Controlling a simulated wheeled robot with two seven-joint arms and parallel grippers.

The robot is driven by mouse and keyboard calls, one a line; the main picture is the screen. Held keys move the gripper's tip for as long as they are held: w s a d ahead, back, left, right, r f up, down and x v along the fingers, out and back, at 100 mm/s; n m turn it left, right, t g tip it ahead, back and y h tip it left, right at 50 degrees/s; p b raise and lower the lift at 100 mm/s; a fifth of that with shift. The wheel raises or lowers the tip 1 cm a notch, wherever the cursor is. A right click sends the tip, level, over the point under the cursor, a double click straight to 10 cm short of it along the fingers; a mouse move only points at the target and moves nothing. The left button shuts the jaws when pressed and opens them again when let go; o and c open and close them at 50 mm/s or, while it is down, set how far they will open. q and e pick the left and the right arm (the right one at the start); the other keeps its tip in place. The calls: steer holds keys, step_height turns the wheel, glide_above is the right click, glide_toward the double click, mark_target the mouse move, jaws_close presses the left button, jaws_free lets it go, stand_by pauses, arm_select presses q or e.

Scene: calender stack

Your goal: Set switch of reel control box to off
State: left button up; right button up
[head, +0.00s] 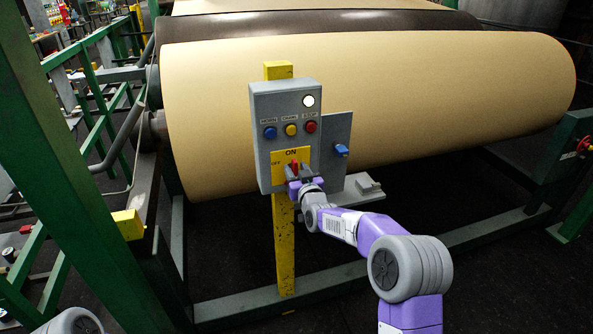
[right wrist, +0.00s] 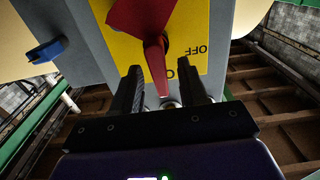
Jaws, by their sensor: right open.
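The reel control box (head: 264,104) is a grey box on a yellow post, with a yellow plate (head: 279,159) marked ON at the top and OFF at the left. My left gripper is out of view.
Blue, yellow and red buttons (head: 311,126) and a lit white lamp (head: 309,101) sit above the plate. A blue knob (head: 341,150) stands to the right. A large beige roll (head: 430,90) is behind. A green beam (head: 50,150) rises at the left.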

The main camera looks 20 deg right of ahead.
jaws_close()
stand_by(0.3)
